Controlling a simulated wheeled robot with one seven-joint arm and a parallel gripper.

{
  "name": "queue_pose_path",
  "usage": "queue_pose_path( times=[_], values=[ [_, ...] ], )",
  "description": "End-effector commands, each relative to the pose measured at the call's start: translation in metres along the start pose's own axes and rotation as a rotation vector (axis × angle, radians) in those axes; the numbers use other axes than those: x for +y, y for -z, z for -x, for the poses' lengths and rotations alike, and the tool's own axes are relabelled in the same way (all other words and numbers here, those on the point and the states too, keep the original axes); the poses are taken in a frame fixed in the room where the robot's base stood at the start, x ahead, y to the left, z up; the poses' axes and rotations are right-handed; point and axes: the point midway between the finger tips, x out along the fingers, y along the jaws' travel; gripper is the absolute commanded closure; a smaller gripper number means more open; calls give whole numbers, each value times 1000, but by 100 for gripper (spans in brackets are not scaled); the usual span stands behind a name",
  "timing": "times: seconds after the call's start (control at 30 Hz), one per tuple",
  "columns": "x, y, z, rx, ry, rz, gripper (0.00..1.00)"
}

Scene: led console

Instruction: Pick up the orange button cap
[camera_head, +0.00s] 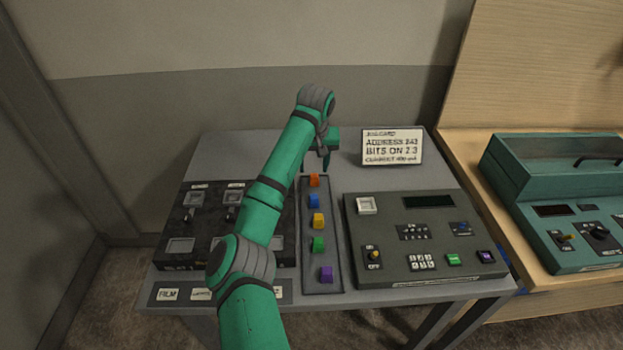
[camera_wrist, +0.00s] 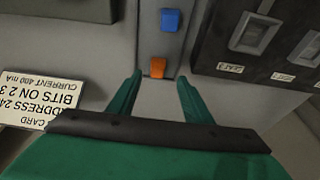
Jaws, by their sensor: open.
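The orange button cap (camera_head: 314,180) sits at the far end of a narrow grey tray (camera_head: 322,262), first in a row of coloured caps. It also shows in the wrist view (camera_wrist: 158,68), between and just beyond my fingertips. My gripper (camera_head: 326,165) is over the far end of the tray, near the orange cap. In the wrist view my gripper (camera_wrist: 161,78) is open, with a green finger on each side and nothing held. I cannot tell the exact height of the fingertips above the tray.
Blue (camera_head: 314,202), yellow (camera_head: 318,221), green (camera_head: 318,244) and purple (camera_head: 326,275) caps share the tray. A dark console (camera_head: 380,270) stands right of it and a black panel (camera_head: 180,222) left. A printed card (camera_head: 391,147) stands behind. The table's far part is mostly clear.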

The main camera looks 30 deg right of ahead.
Motion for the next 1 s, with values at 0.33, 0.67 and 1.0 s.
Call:
queue_pose_path(
  times=[0.33,0.67,1.0],
  values=[
    [0,4,-29,0,2,1,55],
    [-1,7,-63,1,1,2,55],
    [0,7,-63,1,0,1,83]
  ],
)
